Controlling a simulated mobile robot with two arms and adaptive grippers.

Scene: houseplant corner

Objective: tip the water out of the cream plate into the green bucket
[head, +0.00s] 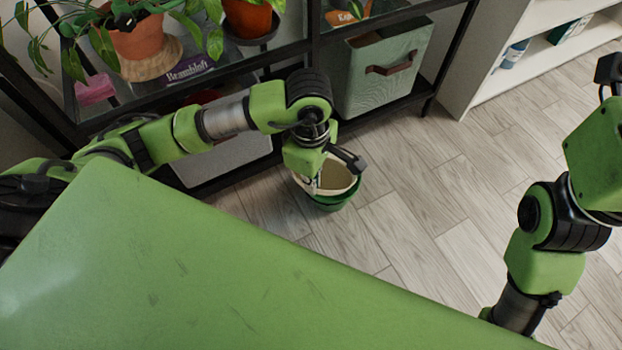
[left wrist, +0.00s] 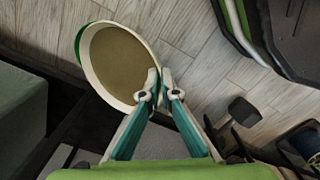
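The cream plate (head: 346,190) is in front of the shelf, over the green bucket (head: 330,205). In the left wrist view the plate (left wrist: 88,72) is round with a pale rim and a brownish inside; I cannot tell water from plate surface there. A sliver of the green bucket (left wrist: 80,44) shows past its far edge. My left gripper (left wrist: 160,93) has its fingertips closed together on the plate's near rim; in the head view the left gripper (head: 319,183) points down at the plate. The bucket's inside is hidden by the plate. My right gripper is out of view.
A black shelf (head: 312,40) with potted plants (head: 138,38) and a grey-green fabric bin (head: 385,68) stands behind the bucket. A white bookcase (head: 490,75) is at the upper right. The wooden floor (head: 425,190) right of the bucket is clear.

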